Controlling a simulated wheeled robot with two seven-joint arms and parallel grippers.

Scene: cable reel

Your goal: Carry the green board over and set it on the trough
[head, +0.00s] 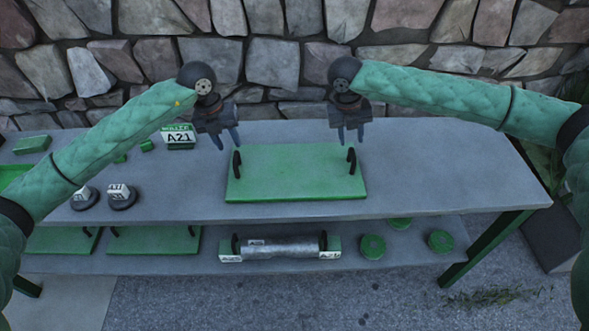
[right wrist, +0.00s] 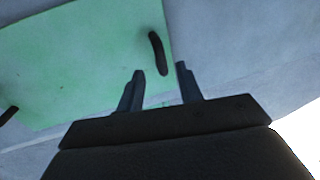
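The green board (head: 295,175) lies flat on the upper grey tabletop, with a dark upright handle near each side edge. In the right wrist view the board (right wrist: 85,60) fills the upper left, with one handle clear. My left gripper (head: 228,143) is open and empty above the left handle. My right gripper (head: 350,135) is open and empty above the right handle; its two fingers (right wrist: 160,90) are spread apart in the wrist view. A grey metal half-round piece (head: 280,248), perhaps the trough, lies on the lower shelf between green-and-white labelled ends.
On the tabletop (head: 430,165) stand an A21 sign (head: 180,136) and two dark round bases with white labelled blocks (head: 120,192). Green boards (head: 155,240) and round green discs (head: 373,247) are on the lower shelf. The tabletop right of the board is clear. A stone wall stands behind.

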